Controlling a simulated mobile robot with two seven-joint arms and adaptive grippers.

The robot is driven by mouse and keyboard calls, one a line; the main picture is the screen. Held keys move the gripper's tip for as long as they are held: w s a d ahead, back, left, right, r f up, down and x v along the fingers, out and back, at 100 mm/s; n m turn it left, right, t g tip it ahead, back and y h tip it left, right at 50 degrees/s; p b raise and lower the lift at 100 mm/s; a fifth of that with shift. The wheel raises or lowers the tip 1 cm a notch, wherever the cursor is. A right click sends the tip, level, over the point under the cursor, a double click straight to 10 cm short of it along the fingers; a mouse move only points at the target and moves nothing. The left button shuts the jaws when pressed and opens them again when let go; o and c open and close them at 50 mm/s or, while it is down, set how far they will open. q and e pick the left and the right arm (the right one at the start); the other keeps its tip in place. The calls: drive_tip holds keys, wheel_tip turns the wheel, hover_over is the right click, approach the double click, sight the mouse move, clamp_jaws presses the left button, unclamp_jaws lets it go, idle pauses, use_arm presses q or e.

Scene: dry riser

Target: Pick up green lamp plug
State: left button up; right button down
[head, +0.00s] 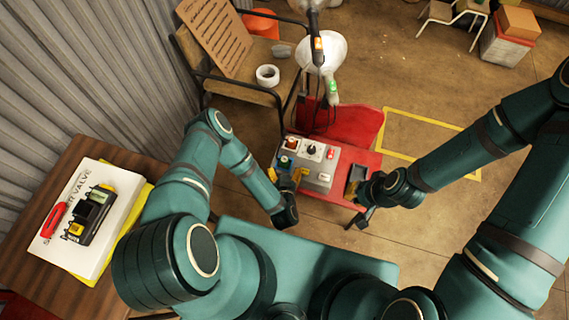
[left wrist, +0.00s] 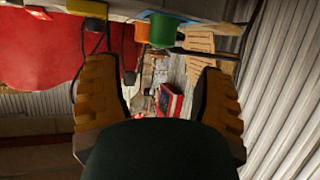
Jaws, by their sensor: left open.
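A small green plug-like piece (head: 284,161) shows at the near left edge of the grey control panel (head: 318,180), beside an orange piece (head: 291,143). My left gripper (head: 286,178) is at the panel's left edge, close to the green piece. Its orange-brown fingers are spread in the left wrist view (left wrist: 157,68) with nothing between them. My right gripper (head: 357,186) is by the panel's right side; its fingers are unclear.
The panel sits on a red cart (head: 366,162). A white lamp (head: 322,52) stands behind it, with dark cables and another green piece (head: 333,90). A brown table (head: 108,165) with a white board (head: 98,212) is at left.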

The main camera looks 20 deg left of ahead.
sight(284, 163)
use_arm(q)
drive_tip(key=shift+x, duration=0.9)
drive_tip(key=b+x, duration=0.2)
drive_tip(key=x, duration=0.2)
drive_tip(key=shift+w+a+f, duration=0.15)
drive_tip(key=shift+w+f, duration=0.05)
drive_tip(key=shift+f, duration=0.15)
drive_tip(key=shift+w+a, duration=0.1)
drive_tip(key=shift+w, duration=0.25)
clamp_jaws()
